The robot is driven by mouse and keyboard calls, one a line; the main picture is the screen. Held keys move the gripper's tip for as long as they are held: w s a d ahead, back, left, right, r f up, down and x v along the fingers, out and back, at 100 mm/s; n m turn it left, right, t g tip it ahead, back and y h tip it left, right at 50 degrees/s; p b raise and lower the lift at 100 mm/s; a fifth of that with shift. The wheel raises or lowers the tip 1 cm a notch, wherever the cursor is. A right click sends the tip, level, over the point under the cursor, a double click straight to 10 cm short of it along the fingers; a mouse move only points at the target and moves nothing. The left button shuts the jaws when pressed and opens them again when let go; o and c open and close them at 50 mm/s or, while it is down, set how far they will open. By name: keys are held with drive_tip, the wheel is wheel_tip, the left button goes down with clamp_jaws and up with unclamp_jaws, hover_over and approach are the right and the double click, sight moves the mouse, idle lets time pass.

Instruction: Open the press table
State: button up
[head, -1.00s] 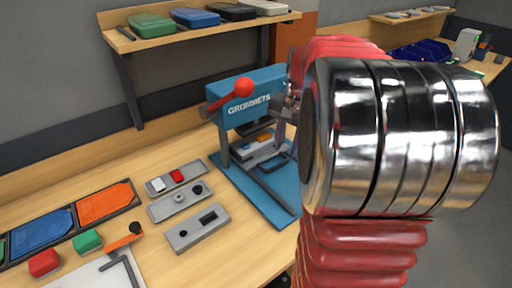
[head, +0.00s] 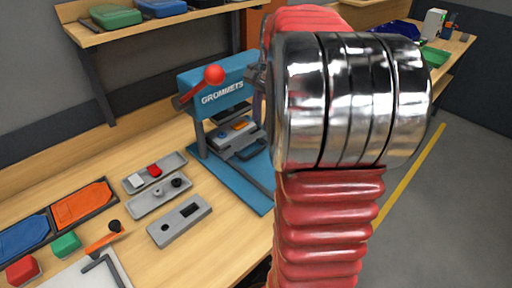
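The blue press (head: 216,85), marked GROMMETS, stands on a blue base plate (head: 222,176) on the wooden bench. Its lever with a red ball (head: 214,75) points to the left. The grey press table (head: 234,139) sits low under the press head, with a blue and an orange piece on it. A dark handle-like bar (head: 251,151) is at its front right. My arm, with red bellows and a chrome joint, covers the right side of the press. My gripper is hidden behind the arm, so its fingers and any contact with the press cannot be seen.
Grey fixture blocks (head: 180,220) lie left of the press. Orange (head: 80,204) and blue trays, red and green blocks and an orange-handled tool (head: 103,243) are further left. A shelf (head: 150,28) hangs above. Another bench is at the back right; open floor (head: 440,220) lies right.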

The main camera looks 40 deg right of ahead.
sight(256, 153)
drive_tip(key=f, duration=0.4)
drive_tip(key=w+f, duration=0.1)
drive_tip(key=f, duration=0.4)
drive_tip(key=w+f, duration=0.1)
drive_tip(key=f, duration=0.3)
drive_tip(key=shift+w+f, duration=0.15)
drive_tip(key=shift+w, duration=0.05)
drive_tip(key=shift+c, duration=0.4)
clamp_jaws()
drive_tip(key=shift+a, duration=0.1)
